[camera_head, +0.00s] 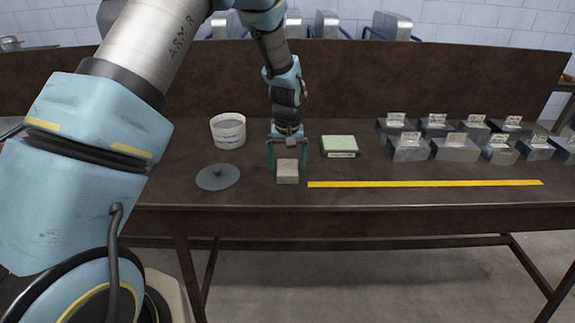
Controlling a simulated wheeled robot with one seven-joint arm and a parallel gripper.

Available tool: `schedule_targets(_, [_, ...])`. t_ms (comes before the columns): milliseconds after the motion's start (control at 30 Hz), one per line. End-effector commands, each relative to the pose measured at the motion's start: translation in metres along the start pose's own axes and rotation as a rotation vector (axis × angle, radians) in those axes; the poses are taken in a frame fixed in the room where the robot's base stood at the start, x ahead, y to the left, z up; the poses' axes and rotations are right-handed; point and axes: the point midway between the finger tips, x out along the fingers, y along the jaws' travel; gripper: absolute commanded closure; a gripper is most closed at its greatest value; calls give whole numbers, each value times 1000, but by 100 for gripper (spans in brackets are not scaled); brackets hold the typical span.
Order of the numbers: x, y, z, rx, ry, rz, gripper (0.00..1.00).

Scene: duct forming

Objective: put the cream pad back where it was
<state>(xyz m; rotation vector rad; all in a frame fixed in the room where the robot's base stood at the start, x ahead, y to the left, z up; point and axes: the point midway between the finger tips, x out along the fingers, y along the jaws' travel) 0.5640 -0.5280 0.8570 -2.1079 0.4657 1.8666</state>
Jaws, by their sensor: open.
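A cream pad (287,173), a small beige block, lies on the dark workbench left of the middle. My gripper (288,161) points down over it, with its two teal fingers apart. One finger shows at the left of the pad and one at the right. I cannot tell whether the fingers touch it.
A grey round lid (218,177) and a white tub (228,130) are to the left. A pale green-topped box (340,145) with a label is close on the right. A yellow strip (425,184) lies near the front edge. Several grey labelled bins (455,150) stand at the right.

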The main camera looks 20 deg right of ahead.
Motion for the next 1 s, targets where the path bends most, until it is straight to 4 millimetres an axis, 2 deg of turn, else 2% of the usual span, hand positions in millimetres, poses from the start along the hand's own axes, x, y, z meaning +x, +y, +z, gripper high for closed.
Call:
schedule_targets(300, [-63, 1, -1, -1, 6, 3, 0])
schedule_targets(500, [-96, 0, 0, 0, 3, 2, 0])
schedule_targets(667, [-108, 0, 0, 0, 1, 1, 0])
schedule_targets(867, [-111, -2, 1, -1, 0, 0, 0])
schedule_targets(967, [-115, -24, 4, -22, 0, -1, 0])
schedule_targets(1000, [-118, -43, 8, -39, 1, -2, 0])
